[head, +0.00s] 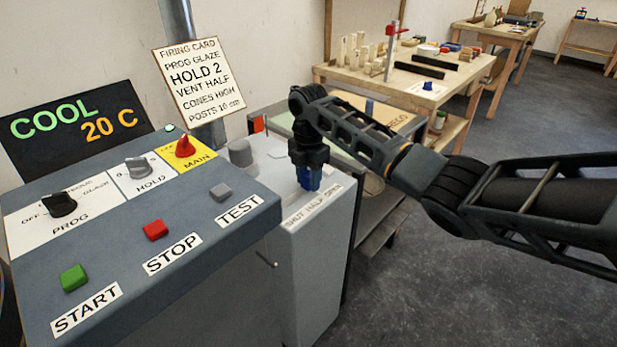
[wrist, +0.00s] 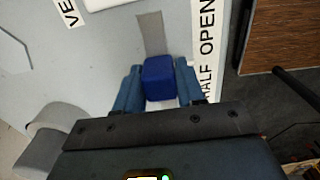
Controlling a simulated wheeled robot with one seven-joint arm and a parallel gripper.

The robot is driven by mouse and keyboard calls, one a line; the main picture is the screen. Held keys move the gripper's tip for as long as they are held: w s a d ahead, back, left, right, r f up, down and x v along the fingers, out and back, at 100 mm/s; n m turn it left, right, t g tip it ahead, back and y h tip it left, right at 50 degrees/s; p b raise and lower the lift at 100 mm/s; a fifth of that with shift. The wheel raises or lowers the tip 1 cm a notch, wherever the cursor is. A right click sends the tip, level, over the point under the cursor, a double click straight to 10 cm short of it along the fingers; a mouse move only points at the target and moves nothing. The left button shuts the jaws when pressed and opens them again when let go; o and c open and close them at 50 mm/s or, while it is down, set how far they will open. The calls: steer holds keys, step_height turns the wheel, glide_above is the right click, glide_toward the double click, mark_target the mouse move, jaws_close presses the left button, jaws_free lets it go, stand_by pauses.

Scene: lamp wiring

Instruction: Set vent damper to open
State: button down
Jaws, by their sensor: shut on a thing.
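The vent damper is a blue block knob (wrist: 159,78) on a slot (wrist: 151,32) in the pale box top. In the wrist view the knob sits between my gripper's (wrist: 158,88) two blue fingers, which are shut on it. The knob stands beside the HALF part of the label strip (wrist: 207,45). The grey slot runs on from it toward OPEN. In the head view the label strip (head: 312,207) reads SHUT, HALF, OPEN from left to right. My gripper (head: 309,182) points down behind the strip there, and the fingers largely hide the knob.
The control panel (head: 190,265) with knobs and START, STOP and TEST buttons stands to the left. A grey round knob (head: 241,153) is left of my gripper. The firing card (head: 199,79) reads VENT HALF. A workbench (head: 430,90) stands behind.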

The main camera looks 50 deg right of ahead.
steer(key=d+b, duration=0.1)
steer(key=d, duration=0.3)
steer(key=shift+d+f, duration=0.1)
steer(key=shift+d, duration=0.35)
steer(key=c, duration=0.8)
jaws_free()
steer(key=shift+o, duration=0.2)
steer(key=shift+w, duration=0.1)
step_height(320, 180, up, 8)
